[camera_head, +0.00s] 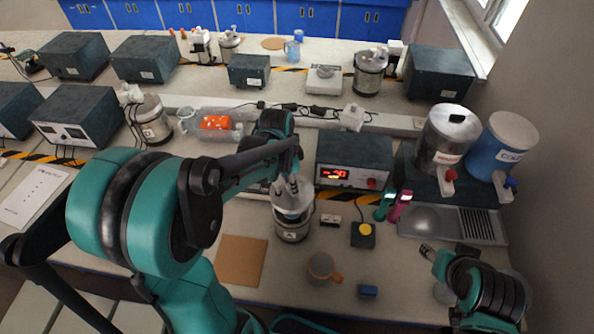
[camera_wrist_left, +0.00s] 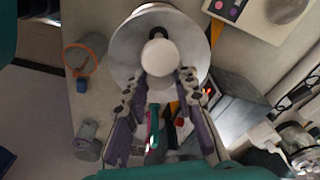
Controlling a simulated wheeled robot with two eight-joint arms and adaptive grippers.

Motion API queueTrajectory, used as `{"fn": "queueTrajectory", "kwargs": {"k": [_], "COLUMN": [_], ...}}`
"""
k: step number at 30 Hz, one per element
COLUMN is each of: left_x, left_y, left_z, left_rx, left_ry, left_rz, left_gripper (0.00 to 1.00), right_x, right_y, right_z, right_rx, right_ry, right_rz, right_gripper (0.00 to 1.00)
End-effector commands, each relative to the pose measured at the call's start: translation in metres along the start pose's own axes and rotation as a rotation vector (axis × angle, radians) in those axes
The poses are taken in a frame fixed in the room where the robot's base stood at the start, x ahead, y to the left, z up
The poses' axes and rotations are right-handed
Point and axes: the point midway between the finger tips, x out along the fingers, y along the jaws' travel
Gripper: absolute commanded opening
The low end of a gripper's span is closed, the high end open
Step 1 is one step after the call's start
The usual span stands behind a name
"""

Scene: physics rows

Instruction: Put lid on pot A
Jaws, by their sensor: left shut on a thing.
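My left gripper (camera_head: 291,187) is shut on the knob of a pale, round lid (camera_wrist_left: 127,50). In the left wrist view the white knob (camera_wrist_left: 161,57) sits between the fingertips. The lid is over a silver pot (camera_head: 291,228) in the middle of the near bench. I cannot tell whether the lid touches the pot's rim, and I cannot read the pot's label. The wrist view does not show the pot's body clearly under the lid. My right gripper (camera_head: 427,250) is at the right, away from the pot; its finger opening is too small to judge.
A dark box with a red display (camera_head: 353,162) stands behind the pot. A brown board (camera_head: 240,261) lies left of it, a grey cup with an orange handle (camera_head: 322,269) in front, and a yellow button box (camera_head: 363,235) to the right. Two urns (camera_head: 447,138) stand far right.

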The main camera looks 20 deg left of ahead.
Motion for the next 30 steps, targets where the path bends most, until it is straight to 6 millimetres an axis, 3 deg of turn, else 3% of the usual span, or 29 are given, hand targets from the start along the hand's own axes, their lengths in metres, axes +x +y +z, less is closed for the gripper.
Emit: {"fn": "queueTrajectory", "kwargs": {"k": [8,21,30], "left_x": [0.016,0.058,0.063], "left_y": [0.000,0.000,0.000], "left_z": [0.002,0.007,0.007], "left_rx": [0.000,0.000,0.000], "left_ry": [0.000,0.000,0.000], "left_rz": [0.000,0.000,0.000], "left_gripper": [0.00,0.00,0.00], "right_x": [0.010,0.038,0.041], "right_y": [0.000,0.000,0.000], "right_z": [0.007,0.027,0.029], "right_rx": [0.000,0.000,0.000], "right_ry": [0.000,0.000,0.000], "right_rz": [0.000,0.000,0.000], "right_gripper": [0.47,0.47,0.47]}}
